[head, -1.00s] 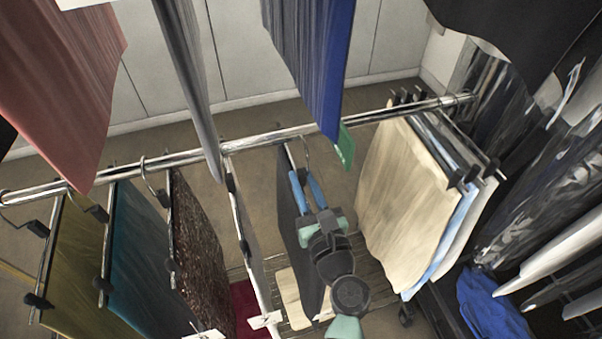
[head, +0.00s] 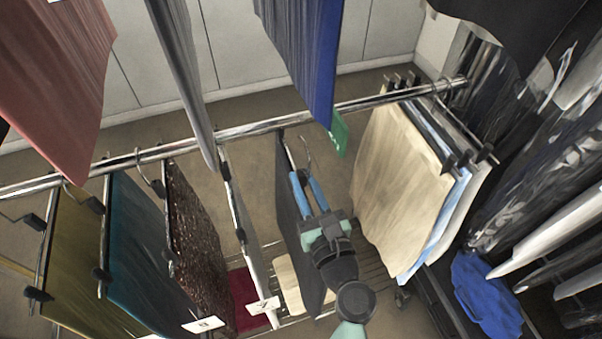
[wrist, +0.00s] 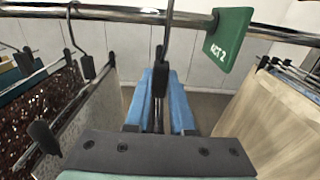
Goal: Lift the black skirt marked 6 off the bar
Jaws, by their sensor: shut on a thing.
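My gripper (head: 307,183) has its blue fingers shut on the hanger of a dark skirt (head: 293,215), just below the rail. The skirt hangs to the left of the fingers in the head view. Its number cannot be read. In the wrist view my gripper (wrist: 160,100) holds the hanger (wrist: 160,72) between the fingers, and the skirt is hidden. The hanger's hook crosses in front of the chrome bar (wrist: 125,13) and its top is cut off, so I cannot tell whether it still bears on the bar (head: 258,129).
A green ACT 2 tag (wrist: 229,38) hangs on the bar just right of the hook. Cream garments (head: 395,180) hang to the right. A brown sequined piece (head: 195,235) and a pale narrow one (head: 246,225) hang to the left. A blue garment (head: 310,60) hangs above.

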